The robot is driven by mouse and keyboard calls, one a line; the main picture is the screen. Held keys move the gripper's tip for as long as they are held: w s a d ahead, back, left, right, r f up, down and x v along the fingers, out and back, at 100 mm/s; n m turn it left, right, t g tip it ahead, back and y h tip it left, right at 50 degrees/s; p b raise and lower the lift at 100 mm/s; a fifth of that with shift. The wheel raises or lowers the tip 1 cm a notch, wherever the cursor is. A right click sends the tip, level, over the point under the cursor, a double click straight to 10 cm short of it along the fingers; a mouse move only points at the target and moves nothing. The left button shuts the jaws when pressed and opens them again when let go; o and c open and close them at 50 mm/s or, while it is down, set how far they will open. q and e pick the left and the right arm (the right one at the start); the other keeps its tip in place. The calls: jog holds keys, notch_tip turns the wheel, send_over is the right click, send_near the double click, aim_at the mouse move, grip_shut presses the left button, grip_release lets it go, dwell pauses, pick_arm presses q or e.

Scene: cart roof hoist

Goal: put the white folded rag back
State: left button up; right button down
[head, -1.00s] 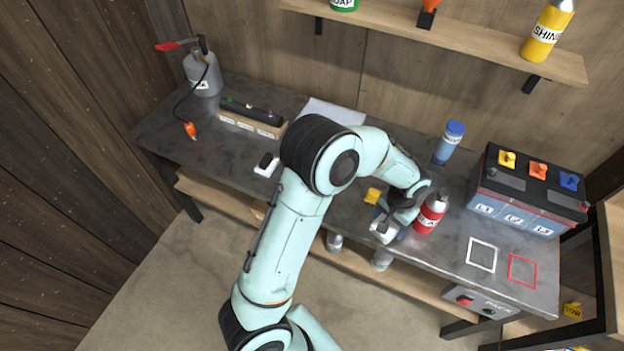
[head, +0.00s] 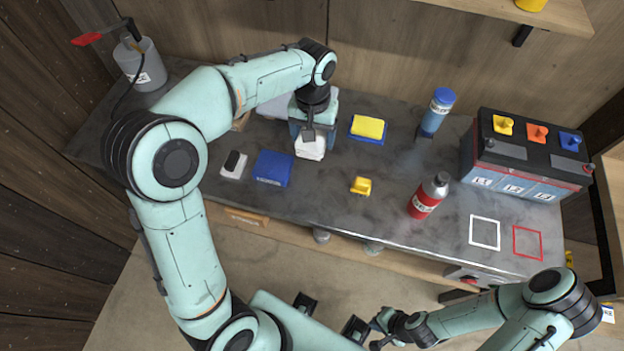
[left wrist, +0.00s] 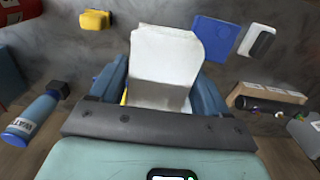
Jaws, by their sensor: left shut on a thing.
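The white folded rag (head: 310,148) is between the fingers of my left gripper (head: 312,135), over the middle of the dark bench. It also shows in the left wrist view (left wrist: 165,60), clasped between two blue fingers. Whether the rag touches the bench is hidden.
A white block with a black top (head: 234,164) lies left of the blue cloth. A small yellow piece (head: 361,186), a red bottle (head: 428,195), a blue bottle (head: 437,112) and a battery box (head: 527,155) stand rightward. White (head: 485,232) and red (head: 527,243) outlined squares are empty.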

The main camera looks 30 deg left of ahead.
pick_arm(q)
jog(key=b, duration=0.1)
send_over(313, 181)
notch_tip(313, 181, down, 14)
jog(key=shift+f, duration=2.55)
pick_arm(e)
jog(key=shift+s+f, duration=0.6)
jog(key=shift+f, duration=0.35)
pick_arm(q)
jog(key=shift+f+b, duration=0.15)
jog(key=shift+b, duration=0.15)
jog(key=o, duration=0.9)
jog(key=shift+o, duration=1)
jog(key=shift+r, duration=0.25)
notch_tip(313, 181, up, 12)
jog(key=p, duration=0.1)
pick_arm(e)
jog(key=shift+w+r, duration=0.3)
jog(key=shift+r, duration=0.3)
